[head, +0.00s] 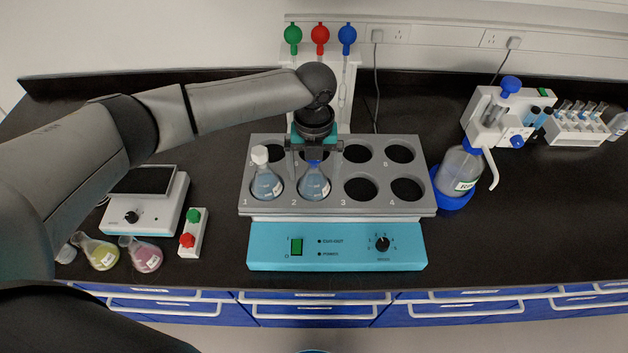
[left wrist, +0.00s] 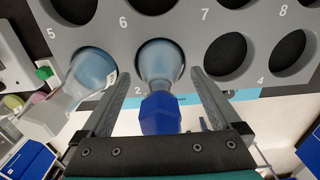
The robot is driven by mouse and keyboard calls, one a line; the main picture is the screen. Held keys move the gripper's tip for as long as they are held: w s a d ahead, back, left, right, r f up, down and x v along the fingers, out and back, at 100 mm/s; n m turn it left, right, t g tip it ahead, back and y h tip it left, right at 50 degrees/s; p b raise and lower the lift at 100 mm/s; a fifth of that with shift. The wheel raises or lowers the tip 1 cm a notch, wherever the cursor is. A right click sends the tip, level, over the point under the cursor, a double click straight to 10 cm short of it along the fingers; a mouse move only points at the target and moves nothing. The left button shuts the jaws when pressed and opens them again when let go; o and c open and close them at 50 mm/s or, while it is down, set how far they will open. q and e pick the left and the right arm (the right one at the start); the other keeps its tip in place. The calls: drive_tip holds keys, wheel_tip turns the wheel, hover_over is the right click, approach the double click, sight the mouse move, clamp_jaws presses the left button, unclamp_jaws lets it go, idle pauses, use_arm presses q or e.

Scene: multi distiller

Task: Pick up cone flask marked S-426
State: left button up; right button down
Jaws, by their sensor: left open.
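My left gripper (head: 314,148) is above hole 2 of the grey-topped heater rack (head: 330,212), pointing down, with its fingers open. A blue-capped cone flask (head: 314,184) with bluish liquid sits in hole 2. In the left wrist view its blue cap and body (left wrist: 160,62) are between my two open fingers (left wrist: 160,75), with gaps on both sides. A white-capped cone flask (head: 266,184) with bluish liquid sits in hole 1; it also shows in the left wrist view (left wrist: 84,76). The flask labels are too small to read. My right gripper is out of view.
Other rack holes look empty. A stand (head: 356,85) is behind.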

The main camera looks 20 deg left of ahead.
use_arm(q)
drive_tip(key=c, duration=1.5)
clamp_jaws()
drive_tip(key=shift+r, duration=0.15)
